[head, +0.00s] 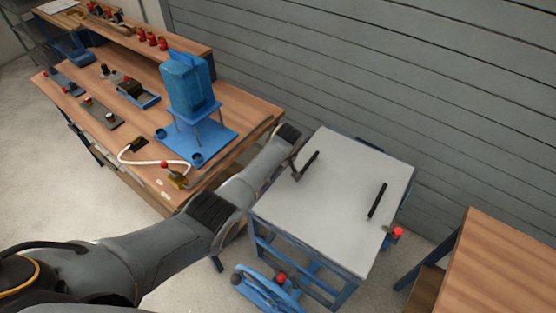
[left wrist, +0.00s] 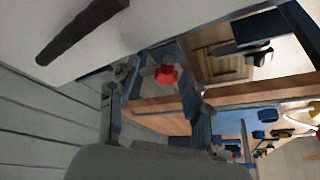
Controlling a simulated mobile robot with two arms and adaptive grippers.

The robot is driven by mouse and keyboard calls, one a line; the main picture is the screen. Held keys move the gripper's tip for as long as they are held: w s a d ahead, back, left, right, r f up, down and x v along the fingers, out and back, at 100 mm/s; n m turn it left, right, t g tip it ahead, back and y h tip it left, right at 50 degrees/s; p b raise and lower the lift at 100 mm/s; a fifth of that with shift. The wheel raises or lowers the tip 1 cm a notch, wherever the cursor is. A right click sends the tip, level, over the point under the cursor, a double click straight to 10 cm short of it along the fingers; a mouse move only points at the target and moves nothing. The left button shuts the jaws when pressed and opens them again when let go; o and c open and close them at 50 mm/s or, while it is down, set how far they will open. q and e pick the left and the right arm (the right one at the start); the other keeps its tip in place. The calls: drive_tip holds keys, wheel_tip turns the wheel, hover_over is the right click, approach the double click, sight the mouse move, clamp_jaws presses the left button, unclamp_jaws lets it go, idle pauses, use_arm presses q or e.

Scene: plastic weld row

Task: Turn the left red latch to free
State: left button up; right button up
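A red latch knob (left wrist: 167,75) shows in the left wrist view beside the edge of the white-topped table (left wrist: 190,12). My left gripper (left wrist: 160,85) is open, with one finger on each side of the knob in that view. I cannot tell whether the fingers touch it. In the head view my left gripper (head: 294,168) is at the left edge of the white-topped table (head: 335,220), and my arm hides the knob there. Another red knob (head: 397,232) sits at the table's right edge. My right gripper is not in view.
Two black handles stand on the white top, a left one (head: 311,164) and a right one (head: 377,201). A wooden bench (head: 235,150) with a blue fixture (head: 187,85) is at left. A blue part with a red knob (head: 281,278) stands in front. Another wooden table (head: 505,260) is at right.

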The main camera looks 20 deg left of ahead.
use_arm(q)
drive_tip(key=shift+a+r, duration=0.15)
drive_tip(key=shift+a, duration=0.1)
drive_tip(key=v, duration=1.2)
drive_tip(key=shift+d, duration=0.2)
